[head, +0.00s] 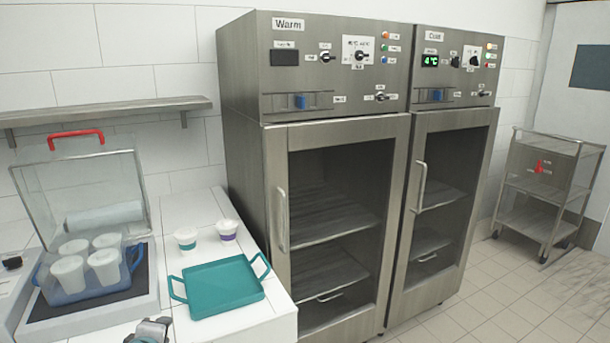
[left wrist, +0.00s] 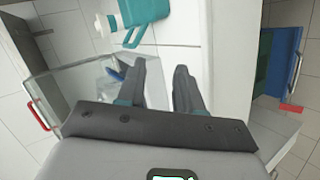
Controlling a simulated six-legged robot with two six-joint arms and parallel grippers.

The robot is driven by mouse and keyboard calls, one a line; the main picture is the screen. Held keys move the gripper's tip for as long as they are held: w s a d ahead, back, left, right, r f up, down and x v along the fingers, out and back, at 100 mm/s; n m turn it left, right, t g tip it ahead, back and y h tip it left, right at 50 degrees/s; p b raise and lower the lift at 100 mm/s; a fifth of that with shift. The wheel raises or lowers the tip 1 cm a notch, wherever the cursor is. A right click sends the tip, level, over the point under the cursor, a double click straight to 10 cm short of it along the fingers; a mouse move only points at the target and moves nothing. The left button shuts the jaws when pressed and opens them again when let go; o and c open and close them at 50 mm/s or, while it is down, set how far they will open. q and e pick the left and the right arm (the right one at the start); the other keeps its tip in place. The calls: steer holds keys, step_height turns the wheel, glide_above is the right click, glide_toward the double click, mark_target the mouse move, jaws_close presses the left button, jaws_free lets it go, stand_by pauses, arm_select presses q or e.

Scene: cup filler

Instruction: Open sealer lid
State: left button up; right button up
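The sealer (head: 95,312) stands at the left end of the counter. Its clear lid (head: 45,185), with a red handle (head: 75,134) along the top edge, stands raised and tilted back. Several white cups (head: 105,268) sit in a blue tray (head: 58,297) on the sealer's dark bed. The lid (left wrist: 75,88) and its red handle (left wrist: 38,116) also show at the left of the left wrist view. My left gripper (head: 150,328) is at the bottom edge of the head view, right of the sealer, apart from the handle. Its fingers (left wrist: 166,78) are spread and empty.
A teal tray (head: 215,288) lies on the counter, with two small lidded cups (head: 227,230) behind it. A shelf (head: 105,109) hangs above the lid. A cart (head: 545,190) stands far right.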

arm_select(q)
steer(key=s+d+f+m+g+h, duration=0.15)
steer(key=s+d+f, duration=0.25)
steer(key=f, duration=0.4)
steer(key=s+d+f+m+g+h, duration=0.1)
steer(key=s+d+f+m+g, duration=0.2)
steer(key=s+d+f, duration=0.3)
steer(key=s+d+f+m+g+h, duration=0.2)
steer(key=s+d+f, duration=0.1)
steer(key=f, duration=0.6)
steer(key=s+d+f+m+g+h, duration=0.1)
steer(key=s+d+f+m+g, duration=0.1)
steer(key=s, duration=0.6)
steer(key=s+d+f+m+g+h, duration=0.1)
steer(key=s+d+f+m+g, duration=0.1)
steer(key=s+d+m, duration=0.3)
steer(key=s+f, duration=0.1)
steer(key=s, duration=0.3)
steer(key=shift+d+f+m+g, duration=0.3)
steer(key=shift+m+g, duration=0.05)
steer(key=shift+o, duration=0.5)
steer(key=shift+m, duration=0.6)
steer(key=shift+w, duration=0.1)
